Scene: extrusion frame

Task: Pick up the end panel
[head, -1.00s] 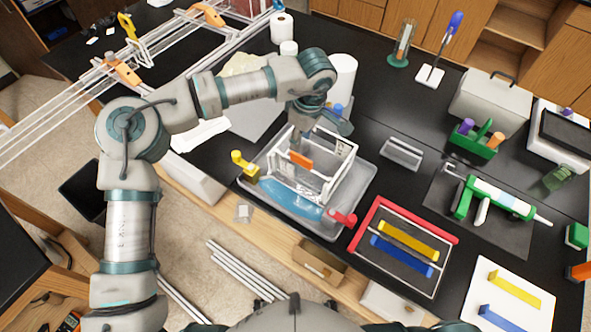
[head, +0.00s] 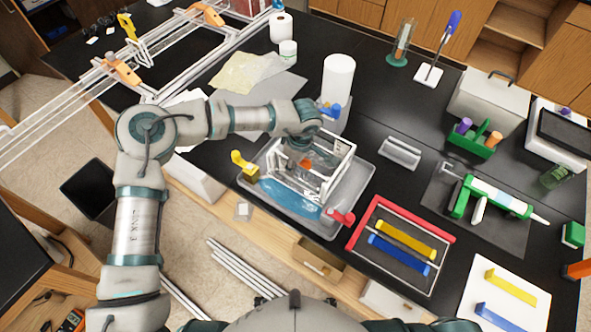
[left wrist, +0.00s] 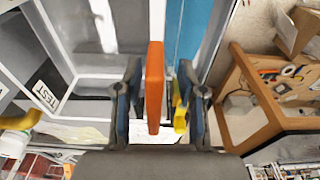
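An upright orange panel (head: 306,164), which I take for the end panel, stands inside a white frame rack (head: 343,163) in a grey tray (head: 357,197). In the left wrist view the orange panel (left wrist: 155,88) is seen nearly edge-on. My left gripper (head: 302,160) is over the rack and partly hides the panel in the head view. In the left wrist view my left gripper (left wrist: 160,100) is open, with its fingers on either side of the panel and a gap on each side. My right gripper is not in view.
A yellow clamp (head: 244,165) and a red clamp (head: 341,217) sit at the tray's edges. A white cylinder (head: 339,76) stands behind it. A red-edged holder (head: 409,230) with yellow and blue bars lies to the right. A grey bracket (head: 401,152) lies nearby.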

